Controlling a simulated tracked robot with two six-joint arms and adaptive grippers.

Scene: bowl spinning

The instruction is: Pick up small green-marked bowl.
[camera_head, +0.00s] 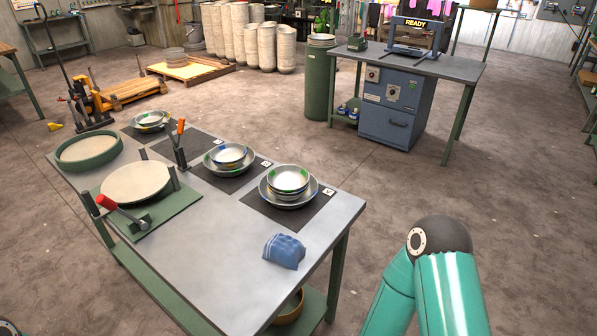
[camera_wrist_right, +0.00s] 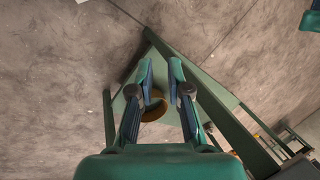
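A small bowl with green marks (camera_head: 288,180) sits on top of a stack in a wider bowl (camera_head: 268,197), on the nearest dark mat on the workbench. A small bowl with blue marks (camera_head: 229,153) sits in a wider bowl on the middle mat. A third bowl stack (camera_head: 149,119) stands on the far mat. My left gripper is not in view.
On the workbench (camera_head: 215,270) are a blue cloth (camera_head: 284,251), a round plate fixture with a red-handled lever (camera_head: 107,203) and a green-rimmed round tray (camera_head: 88,152). A brown bowl (camera_wrist_right: 154,110) is on the lower shelf. Floor right of the bench is clear.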

